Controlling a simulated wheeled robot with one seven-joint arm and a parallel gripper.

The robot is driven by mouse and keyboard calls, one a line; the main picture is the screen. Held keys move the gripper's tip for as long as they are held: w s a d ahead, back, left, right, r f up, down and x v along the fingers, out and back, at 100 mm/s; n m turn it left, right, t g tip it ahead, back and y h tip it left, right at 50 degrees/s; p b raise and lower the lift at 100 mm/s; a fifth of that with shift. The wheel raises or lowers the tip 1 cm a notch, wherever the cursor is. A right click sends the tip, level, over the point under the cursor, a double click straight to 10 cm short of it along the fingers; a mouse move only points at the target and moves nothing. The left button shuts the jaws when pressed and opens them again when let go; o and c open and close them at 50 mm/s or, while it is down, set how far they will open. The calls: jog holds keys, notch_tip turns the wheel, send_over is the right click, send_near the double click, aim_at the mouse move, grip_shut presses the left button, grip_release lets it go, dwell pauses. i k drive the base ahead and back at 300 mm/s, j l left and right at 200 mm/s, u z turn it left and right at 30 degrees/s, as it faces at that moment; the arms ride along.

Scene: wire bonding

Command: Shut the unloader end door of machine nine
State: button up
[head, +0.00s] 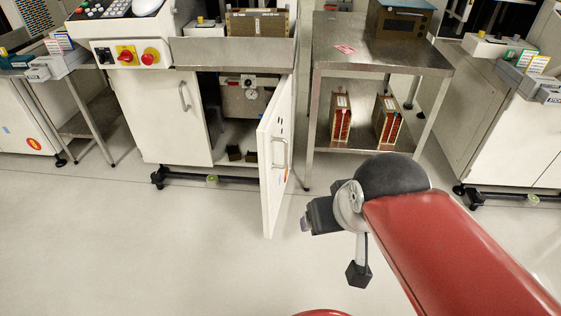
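A white cabinet door (270,180) stands wide open at the right end of the machine in the middle of the head view. It swings out toward me and has a vertical metal handle (280,153) on its right-facing side. The opening beside it shows a gauge and dark parts inside the cabinet. No machine number is readable. My gripper (308,222) appears as a dark block at the end of my red arm, to the right of the door's lower part and apart from it in the picture. Its fingers are too small and turned away to tell their state.
A steel table (378,60) with a lower shelf stands right of the door, holding two red-filled magazines (340,118) (387,118) below. The left cabinet door (172,115) is shut. A control panel (130,54) has red knobs. The floor (130,240) in front is clear.

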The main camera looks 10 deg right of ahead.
aim_at(273, 130)
jog(key=i+l+u, duration=0.25)
jog(key=i, duration=0.4)
jog(key=i+l+u, duration=0.25)
jog(key=i+l, duration=0.35)
jog(key=k+j+u, duration=0.1)
jog(key=k, duration=0.45)
jog(key=k+j+u, duration=0.1)
jog(key=k, duration=0.4)
jog(key=j, duration=0.1)
